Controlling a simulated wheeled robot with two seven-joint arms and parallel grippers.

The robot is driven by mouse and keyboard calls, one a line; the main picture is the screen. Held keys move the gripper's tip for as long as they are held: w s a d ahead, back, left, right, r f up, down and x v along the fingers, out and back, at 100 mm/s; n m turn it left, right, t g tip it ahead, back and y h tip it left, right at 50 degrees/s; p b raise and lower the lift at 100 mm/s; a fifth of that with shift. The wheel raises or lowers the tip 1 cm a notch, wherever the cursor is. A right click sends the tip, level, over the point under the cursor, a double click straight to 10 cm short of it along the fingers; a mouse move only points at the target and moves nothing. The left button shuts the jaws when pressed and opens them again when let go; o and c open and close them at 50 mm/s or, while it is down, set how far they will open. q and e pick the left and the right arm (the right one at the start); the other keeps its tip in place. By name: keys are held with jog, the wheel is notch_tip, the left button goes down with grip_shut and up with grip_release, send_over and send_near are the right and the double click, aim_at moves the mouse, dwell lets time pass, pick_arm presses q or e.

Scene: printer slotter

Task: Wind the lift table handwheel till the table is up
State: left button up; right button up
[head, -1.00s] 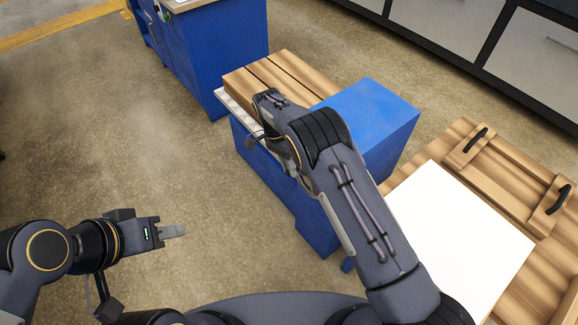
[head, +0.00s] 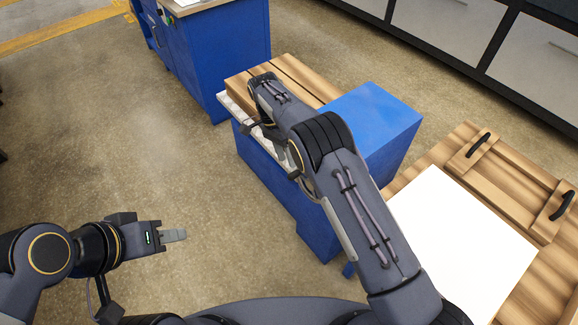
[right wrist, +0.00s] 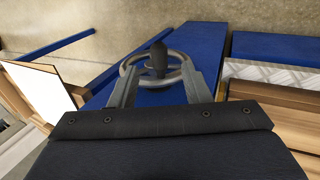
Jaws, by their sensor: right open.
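The handwheel (right wrist: 128,64) is a grey ring with a dark upright knob (right wrist: 157,58), seen in the right wrist view against a blue panel of the lift table. My right gripper (right wrist: 160,70) is open, its two fingers reaching over the wheel with the knob between their tips; I cannot tell whether they touch it. In the head view the lift table is a blue cabinet (head: 310,222) topped by wooden planks (head: 290,75), and my right arm hides the wheel. My left gripper (head: 174,236) hangs over bare floor at left, seen side-on; its opening cannot be made out.
A blue box (head: 375,115) stands beside the planks. At right, a wooden table (head: 460,140) bears a white sheet (head: 450,235) and a framed wooden piece with black handles. Another blue cabinet (head: 220,60) stands behind. The floor at left is clear.

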jog(key=shift+v, duration=1.2)
jog(key=shift+d+r, duration=0.1)
